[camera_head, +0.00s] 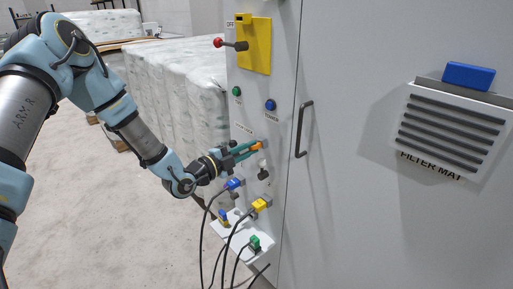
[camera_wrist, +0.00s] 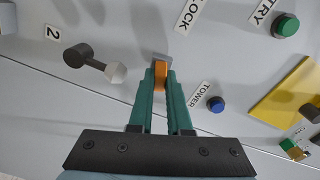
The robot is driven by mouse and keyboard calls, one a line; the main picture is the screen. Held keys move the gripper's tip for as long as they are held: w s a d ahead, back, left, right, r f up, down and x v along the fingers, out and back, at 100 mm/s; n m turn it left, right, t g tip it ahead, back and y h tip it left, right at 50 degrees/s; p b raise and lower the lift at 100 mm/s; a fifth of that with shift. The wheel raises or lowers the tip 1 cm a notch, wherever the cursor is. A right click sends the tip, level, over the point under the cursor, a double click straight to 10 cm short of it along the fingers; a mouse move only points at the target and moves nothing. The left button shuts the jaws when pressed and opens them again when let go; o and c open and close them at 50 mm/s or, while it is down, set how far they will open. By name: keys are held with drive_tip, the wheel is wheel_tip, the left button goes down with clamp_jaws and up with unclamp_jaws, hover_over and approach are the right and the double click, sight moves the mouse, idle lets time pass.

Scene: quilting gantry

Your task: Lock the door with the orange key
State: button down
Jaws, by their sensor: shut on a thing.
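The orange key (camera_head: 257,146) is at the lock on the narrow grey control panel (camera_head: 285,60). My gripper (camera_head: 250,147) has green fingers and is shut on the key. In the wrist view the key (camera_wrist: 160,76) shows between the fingertips (camera_wrist: 160,82), against a small grey lock piece (camera_wrist: 162,59) near a label reading LOCK. How deep the key sits in the lock is hidden. The grey door (camera_head: 350,60), with a dark handle (camera_head: 302,128), is right of the panel and looks closed.
A red-knobbed lever (camera_head: 230,43) on a yellow plate (camera_head: 256,50) sits above, with green (camera_head: 237,91) and blue (camera_head: 270,104) buttons below it. Blue (camera_head: 234,184), yellow (camera_head: 260,205) and green (camera_head: 255,243) plugs with cables hang below my gripper. Wrapped bales (camera_head: 180,85) stand behind.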

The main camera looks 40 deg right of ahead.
drive_tip(key=shift+n, duration=0.4)
drive_tip(key=n, duration=0.3)
drive_tip(key=shift+n, duration=0.4)
drive_tip(key=n, duration=0.3)
drive_tip(key=shift+n, duration=0.4)
